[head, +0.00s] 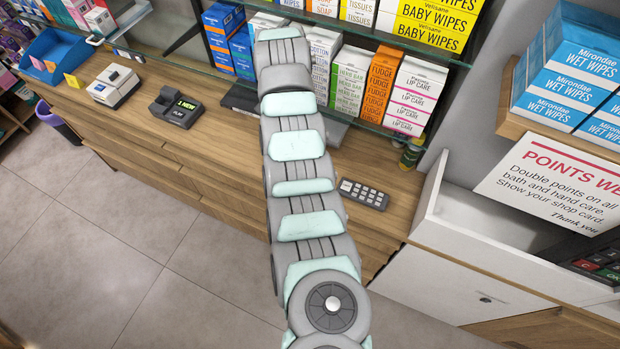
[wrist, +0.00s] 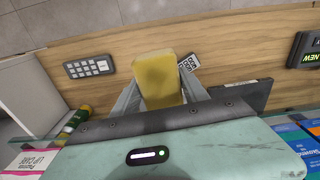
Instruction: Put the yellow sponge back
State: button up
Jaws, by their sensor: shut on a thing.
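The yellow sponge (wrist: 156,76) is a plain block in the middle of the wrist view. My gripper (wrist: 160,92) is shut on it, with one grey finger on each side. The wooden counter (wrist: 225,45) shows behind the sponge; I cannot tell exactly how high above it the sponge is. In the head view my arm reaches across the counter (head: 215,150) to the shelves, and my gripper and the sponge are hidden.
A keypad remote (head: 363,194) lies on the counter, with a small green bottle (head: 411,156) behind it. A card terminal (head: 177,106) and a white device (head: 114,85) stand left. A small printed card (wrist: 188,62) and a dark flat item (wrist: 243,95) lie near the sponge. Boxes (head: 379,84) fill the glass shelf.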

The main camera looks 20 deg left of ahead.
jog(key=d, duration=0.5)
jog(key=shift+m, duration=0.5)
jog(key=f, duration=0.4)
jog(key=f+b, duration=0.1)
jog(key=f, duration=0.4)
jog(key=f+b, duration=0.1)
jog(key=f, duration=0.4)
jog(key=shift+d, duration=0.3)
jog(key=shift+w+f, duration=0.1)
jog(key=shift+f, duration=2.3)
jog(key=shift+f+b, duration=0.1)
jog(key=shift+b, duration=0.25)
jog(key=o, duration=1.2)
notch_tip(320, 180, up, 12)
jog(key=shift+r, duration=0.15)
